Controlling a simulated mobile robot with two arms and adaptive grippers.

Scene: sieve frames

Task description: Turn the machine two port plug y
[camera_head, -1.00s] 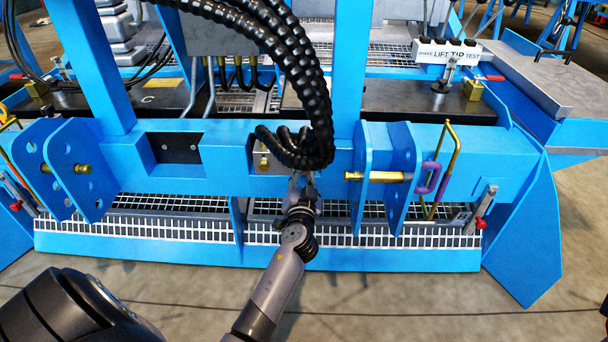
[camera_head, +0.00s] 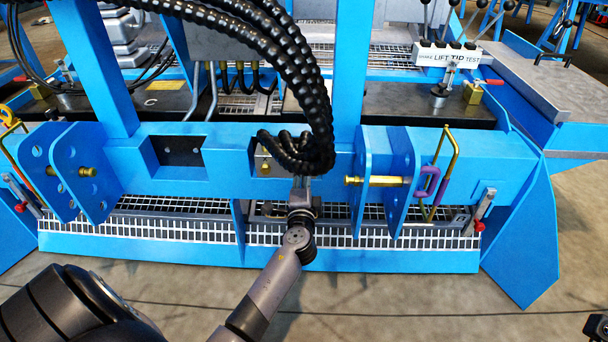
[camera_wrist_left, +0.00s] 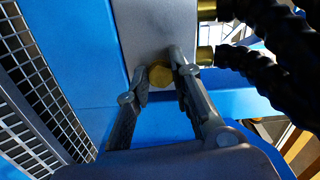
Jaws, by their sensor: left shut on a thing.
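The brass plug (camera_wrist_left: 160,75) sits on a grey plate (camera_wrist_left: 158,32) on the blue machine beam. In the left wrist view it is between the two fingers of my left gripper (camera_wrist_left: 163,70), which are shut on it. In the head view my left gripper (camera_head: 302,186) reaches up to the beam just below the black hose bundle (camera_head: 297,150). There the gripper and hoses hide the plug.
Brass hose fittings (camera_wrist_left: 205,54) with thick black hoses (camera_wrist_left: 255,72) are close beside my fingers. A brass pin (camera_head: 376,181) passes through blue lugs to the right. White grating (camera_head: 330,235) lies below the beam. The concrete floor in front is clear.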

